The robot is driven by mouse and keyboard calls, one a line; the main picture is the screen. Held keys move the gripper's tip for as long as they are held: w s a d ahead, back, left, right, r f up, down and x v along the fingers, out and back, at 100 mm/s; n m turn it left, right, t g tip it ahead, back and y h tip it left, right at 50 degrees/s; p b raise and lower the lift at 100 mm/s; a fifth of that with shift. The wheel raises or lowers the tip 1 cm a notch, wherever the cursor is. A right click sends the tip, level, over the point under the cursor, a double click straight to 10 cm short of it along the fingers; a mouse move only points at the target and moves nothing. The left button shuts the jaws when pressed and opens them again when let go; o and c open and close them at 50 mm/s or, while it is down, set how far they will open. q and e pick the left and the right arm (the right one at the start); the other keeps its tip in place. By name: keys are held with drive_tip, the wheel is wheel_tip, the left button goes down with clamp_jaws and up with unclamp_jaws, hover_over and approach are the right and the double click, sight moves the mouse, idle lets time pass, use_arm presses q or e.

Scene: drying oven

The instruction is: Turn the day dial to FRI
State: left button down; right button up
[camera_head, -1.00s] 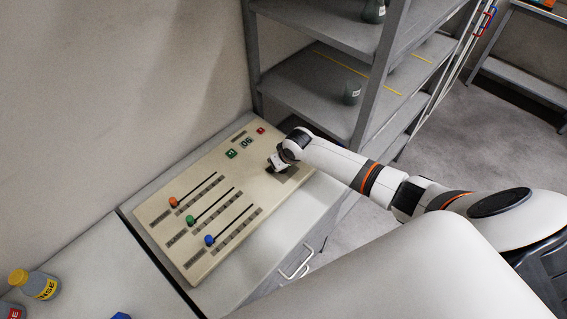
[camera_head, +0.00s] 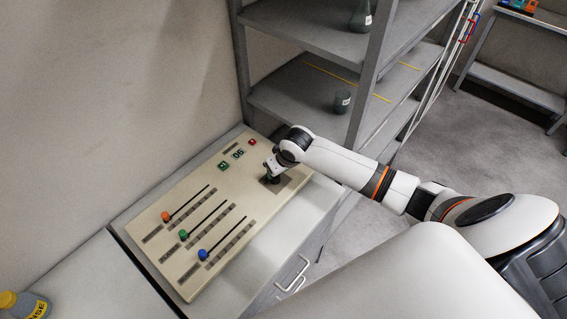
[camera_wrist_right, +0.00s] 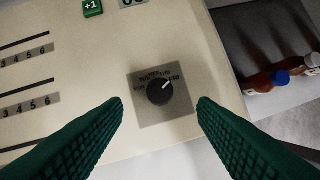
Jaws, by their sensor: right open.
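The day dial (camera_wrist_right: 160,91) is a round black knob on a grey square plate (camera_wrist_right: 179,121) in the right wrist view. Small day labels arc along its upper side. Its white pointer mark aims up and right, towards the labels at the right end of the arc; which exact day it marks is too small to tell. My right gripper (camera_wrist_right: 161,102) is open, its two green fingers spread on either side of the dial, apart from it and empty. In the head view my right gripper (camera_head: 271,176) is over the plate and hides most of the dial. My left gripper is not in view.
The beige panel (camera_head: 195,250) carries orange (camera_head: 166,216), green (camera_head: 183,234) and blue (camera_head: 203,254) sliders. A green +1 button (camera_head: 223,166), a digit display (camera_head: 238,154) and a red button (camera_head: 252,142) are near the dial. A grey shelf (camera_head: 300,95) stands behind.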

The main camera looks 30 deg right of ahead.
drive_tip(key=v, duration=0.5)
drive_tip(key=shift+r+b, duration=0.25)
drive_tip(key=shift+b, duration=0.05)
